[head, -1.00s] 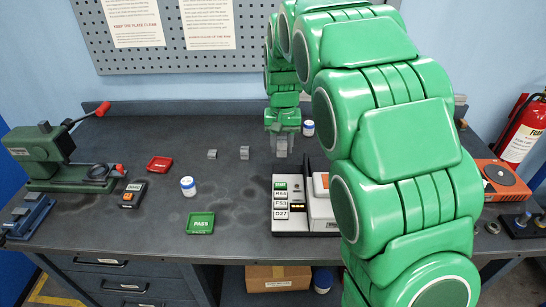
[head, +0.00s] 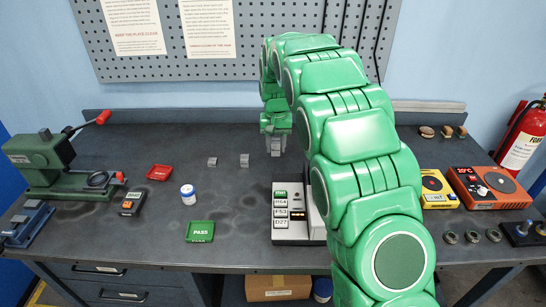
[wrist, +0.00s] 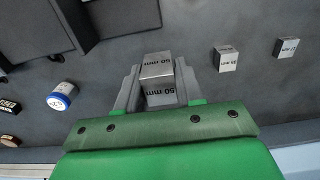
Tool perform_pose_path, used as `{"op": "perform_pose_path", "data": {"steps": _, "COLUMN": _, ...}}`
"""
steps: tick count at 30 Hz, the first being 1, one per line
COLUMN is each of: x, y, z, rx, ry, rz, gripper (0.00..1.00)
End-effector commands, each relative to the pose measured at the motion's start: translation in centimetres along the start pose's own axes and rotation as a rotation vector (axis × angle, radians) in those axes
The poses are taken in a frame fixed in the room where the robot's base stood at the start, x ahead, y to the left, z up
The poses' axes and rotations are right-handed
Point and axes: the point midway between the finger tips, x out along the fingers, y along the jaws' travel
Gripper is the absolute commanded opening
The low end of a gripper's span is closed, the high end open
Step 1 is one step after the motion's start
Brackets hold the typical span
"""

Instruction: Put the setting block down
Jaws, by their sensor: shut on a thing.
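The setting block is a grey metal block marked 50 mm (wrist: 158,72), between the two fingers of my gripper (wrist: 158,95) in the wrist view. My gripper is shut on it. In the head view my gripper (head: 275,143) is over the back middle of the bench, with the block's lower end (head: 276,152) showing below the fingers. Whether the block touches the bench top is not clear.
A labelled grey device (head: 287,238) stands in front of my gripper. A white jar (head: 188,194), red tray (head: 159,172) and green PASS tray (head: 200,231) lie left. A green press (head: 45,165) stands far left. Bench (head: 150,140) around the small blocks is clear.

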Motion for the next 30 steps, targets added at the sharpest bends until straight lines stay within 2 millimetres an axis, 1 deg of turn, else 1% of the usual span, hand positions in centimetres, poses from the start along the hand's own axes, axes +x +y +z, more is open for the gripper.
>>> {"op": "perform_pose_path", "data": {"steps": 1, "x": 0.7, "y": -0.1, "z": -0.5, "rx": 0.000, "ry": -0.001, "rz": 0.000, "gripper": 0.00}}
{"op": "perform_pose_path", "data": {"steps": 10, "x": 3.7, "y": -0.6, "z": -2.8, "rx": 0.000, "ry": -0.001, "rz": 0.000, "gripper": 0.00}}
{"op": "perform_pose_path", "data": {"steps": 15, "x": 4.7, "y": -0.8, "z": -3.8, "rx": 0.000, "ry": 0.001, "rz": -0.001, "gripper": 0.00}}
{"op": "perform_pose_path", "data": {"steps": 23, "x": 5.2, "y": -0.9, "z": -4.4, "rx": 0.000, "ry": 0.003, "rz": -0.001, "gripper": 0.00}}
{"op": "perform_pose_path", "data": {"steps": 26, "x": 5.7, "y": -1.0, "z": -4.7, "rx": 0.000, "ry": 0.002, "rz": -0.001, "gripper": 0.00}}
{"op": "perform_pose_path", "data": {"steps": 30, "x": 7.8, "y": -1.0, "z": -4.6, "rx": 0.000, "ry": -0.001, "rz": 0.000, "gripper": 0.00}}
